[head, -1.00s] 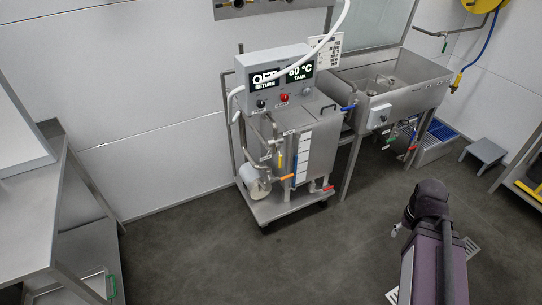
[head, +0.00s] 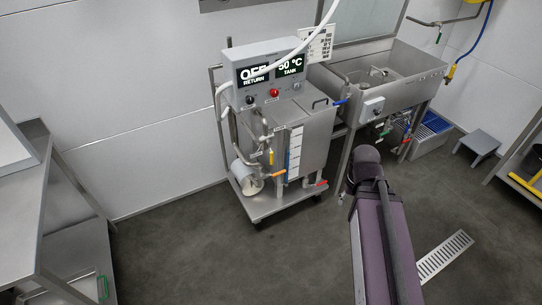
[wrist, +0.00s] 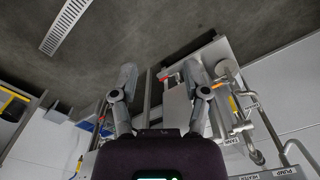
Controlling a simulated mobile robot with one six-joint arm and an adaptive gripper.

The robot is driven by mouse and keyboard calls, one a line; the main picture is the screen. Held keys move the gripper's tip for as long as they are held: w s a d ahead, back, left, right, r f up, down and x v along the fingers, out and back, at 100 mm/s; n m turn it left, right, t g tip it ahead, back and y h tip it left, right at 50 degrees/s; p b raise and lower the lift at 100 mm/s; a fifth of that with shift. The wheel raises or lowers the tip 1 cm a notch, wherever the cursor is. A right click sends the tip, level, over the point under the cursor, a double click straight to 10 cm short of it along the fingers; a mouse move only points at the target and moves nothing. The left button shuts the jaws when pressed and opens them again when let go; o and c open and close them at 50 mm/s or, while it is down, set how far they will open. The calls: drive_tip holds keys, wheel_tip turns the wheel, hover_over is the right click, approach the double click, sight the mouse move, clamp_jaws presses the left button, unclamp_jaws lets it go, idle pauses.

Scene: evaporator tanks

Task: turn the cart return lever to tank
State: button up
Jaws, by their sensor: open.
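The steel cart (head: 263,208) stands near the wall with a tank (head: 318,135) and a grey control box (head: 240,67) on it. Its displays read OFF RETURN and 50 °C TANK. On its front pipework are a yellow lever (head: 271,157) and an orange lever (head: 277,173); I cannot tell which is the return lever. In the wrist view, the orange lever (wrist: 219,86) and yellow lever (wrist: 233,103) lie right of my gripper (wrist: 160,78), past its right finger. The gripper is open and empty. My arm shows in the head view, but the gripper itself does not.
A red-handled valve (head: 321,184) sits low on the cart and a blue handle (head: 341,101) at its upper right. A steel sink (head: 420,81) adjoins on the right. A steel table (head: 28,195) stands at left. The floor before the cart is clear, with a drain grate (head: 444,255).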

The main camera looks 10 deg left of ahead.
drive_tip(key=shift+a, duration=0.55)
drive_tip(key=n+t+y+b, duration=0.9)
drive_tip(key=t+y+b, duration=0.35)
drive_tip(key=b, duration=3.05)
approach(272, 156)
drive_tip(key=s+d+f, duration=0.1)
drive_tip(key=s+d, duration=0.1)
drive_tip(key=d, duration=0.1)
drive_tip(key=shift+w+a+f+y, duration=0.1)
drive_tip(key=shift+w+a+y, duration=0.1)
drive_tip(key=shift+y, duration=0.15)
drive_tip(key=shift+a, duration=0.1)
drive_tip(key=x, duration=1.3)
drive_tip(key=shift+w+a, duration=0.15)
drive_tip(key=shift+w, duration=0.05)
